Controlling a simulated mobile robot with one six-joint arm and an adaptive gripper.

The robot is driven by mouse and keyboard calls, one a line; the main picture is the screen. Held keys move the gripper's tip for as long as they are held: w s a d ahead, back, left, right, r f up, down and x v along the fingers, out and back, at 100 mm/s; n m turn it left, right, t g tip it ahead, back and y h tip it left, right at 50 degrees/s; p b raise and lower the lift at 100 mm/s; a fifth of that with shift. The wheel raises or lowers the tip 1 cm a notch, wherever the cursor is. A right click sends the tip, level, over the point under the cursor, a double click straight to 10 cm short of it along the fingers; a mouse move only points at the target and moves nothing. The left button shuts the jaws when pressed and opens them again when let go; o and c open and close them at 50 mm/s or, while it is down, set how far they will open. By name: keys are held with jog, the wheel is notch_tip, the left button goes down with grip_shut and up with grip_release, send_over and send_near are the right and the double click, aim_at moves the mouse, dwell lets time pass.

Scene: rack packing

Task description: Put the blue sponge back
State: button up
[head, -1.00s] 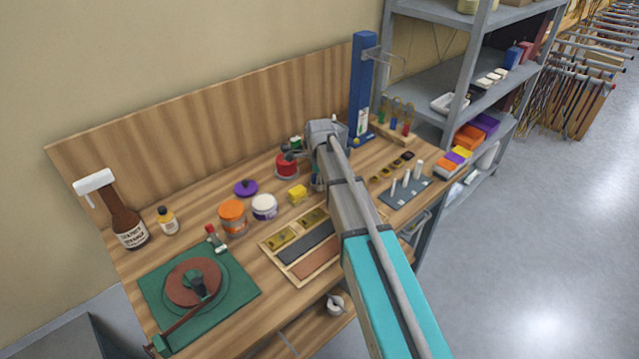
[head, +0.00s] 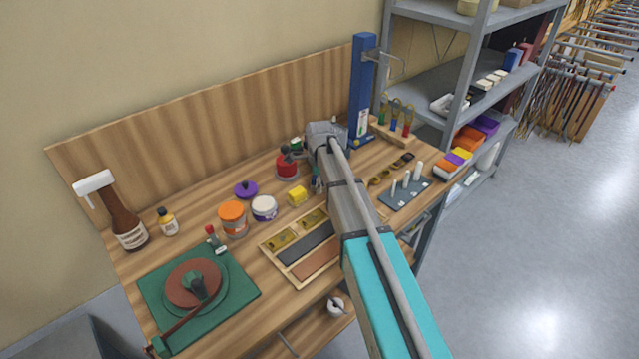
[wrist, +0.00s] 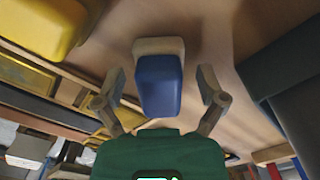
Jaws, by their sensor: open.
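The blue sponge (wrist: 158,82) shows in the wrist view as a blue block with a beige part at its far end. I cannot tell whether that beige part belongs to it or lies under it. My gripper (wrist: 161,77) is open, with one finger on each side of the sponge and a visible gap on both sides. In the head view my arm's end is over the middle of the workbench (head: 190,240), and the sponge is hidden behind it.
A red jar (head: 287,168) is behind. A blue column (head: 362,90) stands right. A wooden compartment tray (head: 268,252) lies in front.

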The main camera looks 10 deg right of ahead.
jog(key=shift+r, duration=0.15)
notch_tip(320, 180, up, 12)
jog(key=p, duration=1.2)
dwell(0.6)
jog(key=s+d+n, duration=0.3)
jog(key=s+n, duration=0.7)
jog(key=s, duration=0.2)
jog(key=s+d+n, duration=0.4)
jog(key=s+n, duration=0.6)
jog(key=s, duration=0.2)
